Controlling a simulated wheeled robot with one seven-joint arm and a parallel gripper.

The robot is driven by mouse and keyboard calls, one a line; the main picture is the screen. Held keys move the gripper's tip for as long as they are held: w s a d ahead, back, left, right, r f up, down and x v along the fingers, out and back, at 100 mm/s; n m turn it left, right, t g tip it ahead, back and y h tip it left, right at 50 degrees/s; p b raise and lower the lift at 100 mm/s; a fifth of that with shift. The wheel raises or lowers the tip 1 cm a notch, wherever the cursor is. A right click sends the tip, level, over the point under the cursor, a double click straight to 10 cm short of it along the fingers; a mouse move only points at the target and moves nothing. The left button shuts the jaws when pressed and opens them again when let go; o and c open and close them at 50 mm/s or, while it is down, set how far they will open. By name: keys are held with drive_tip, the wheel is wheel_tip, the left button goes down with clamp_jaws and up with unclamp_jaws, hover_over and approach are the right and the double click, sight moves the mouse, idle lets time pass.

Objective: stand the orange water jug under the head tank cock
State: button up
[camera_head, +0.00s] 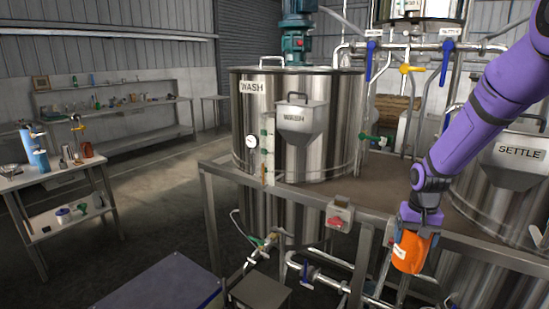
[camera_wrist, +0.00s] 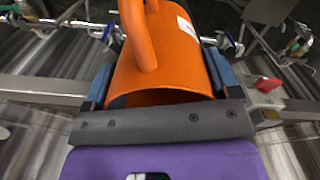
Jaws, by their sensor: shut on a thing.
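The orange water jug (camera_head: 408,254) is held in my gripper (camera_head: 420,226), in front of the steel frame at the lower right of the head view. The jug looks slightly tilted and bears a white label. In the wrist view the jug (camera_wrist: 180,60) sits between the two blue-grey fingers of my gripper (camera_wrist: 160,82), its open mouth towards the palm and its handle showing. The head tank (camera_head: 418,10) is cut off by the top edge. A yellow-handled cock (camera_head: 411,69) is on the pipework below it; I see no label on it.
The WASH tank (camera_head: 305,150) and the SETTLE tank (camera_head: 510,165) stand in the steel frame (camera_head: 330,195). Blue-handled valves (camera_head: 371,58) hang above. A red switch (camera_head: 337,220) is on the front rail.

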drive_tip(key=w+a+f+n, duration=0.1)
drive_tip(key=a+f, duration=0.2)
drive_tip(key=f, duration=0.4)
drive_tip(key=w+a+f+n, duration=0.2)
drive_tip(key=a+f, duration=0.2)
drive_tip(key=f, duration=0.4)
drive_tip(key=shift+w, duration=0.2)
